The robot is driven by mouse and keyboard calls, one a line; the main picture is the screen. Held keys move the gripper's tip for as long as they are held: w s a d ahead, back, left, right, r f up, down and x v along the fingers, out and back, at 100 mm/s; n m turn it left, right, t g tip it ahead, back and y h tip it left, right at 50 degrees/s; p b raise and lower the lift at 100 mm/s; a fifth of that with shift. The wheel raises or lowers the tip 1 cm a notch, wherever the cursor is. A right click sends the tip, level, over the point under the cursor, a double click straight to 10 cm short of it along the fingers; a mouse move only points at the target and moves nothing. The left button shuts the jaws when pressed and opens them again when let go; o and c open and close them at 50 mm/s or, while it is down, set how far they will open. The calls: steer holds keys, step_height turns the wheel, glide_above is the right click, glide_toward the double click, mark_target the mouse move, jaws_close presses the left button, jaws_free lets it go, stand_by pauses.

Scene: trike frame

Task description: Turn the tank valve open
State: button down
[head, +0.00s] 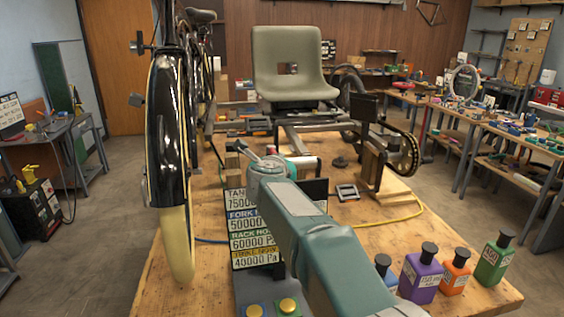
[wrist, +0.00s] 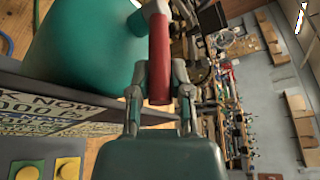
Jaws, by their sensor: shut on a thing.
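In the wrist view, the tank (wrist: 85,45) is a large green rounded body on the left. A red bar-shaped valve handle (wrist: 159,60) stands upright in the picture beside it, with a pale piece at its top end. My gripper (wrist: 160,78) is shut on the lower part of this red handle, one finger on each side. In the head view, my arm covers the middle of the bench and hides the gripper and most of the tank area. A pressure sign (head: 247,240) stands left of my arm, listing tank, fork, rack and trike values in Pa.
Several coloured bottles, including a purple one (head: 420,277), stand right of my arm. A black wheel fender (head: 166,120) rises at the left. The trike seat (head: 290,65) is behind; a yellow hose (head: 400,217) lies right.

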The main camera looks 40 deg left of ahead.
steer(key=shift+s+a+f+m+h, duration=0.15)
steer(key=shift+m+h, duration=0.15)
steer(key=shift+h, duration=0.2)
steer(key=c, duration=0.6)
jaws_free()
steer(key=shift+o, duration=0.3)
steer(key=shift+a+t, duration=0.25)
steer(key=shift+t, duration=0.05)
steer(key=shift+d, duration=0.1)
steer(key=shift+s+d+r, duration=0.2)
steer(key=shift+s+d, duration=0.05)
steer(key=shift+d, duration=0.05)
steer(key=v, duration=1.1)
steer(key=shift+f, duration=0.2)
steer(key=shift+s+a, duration=0.1)
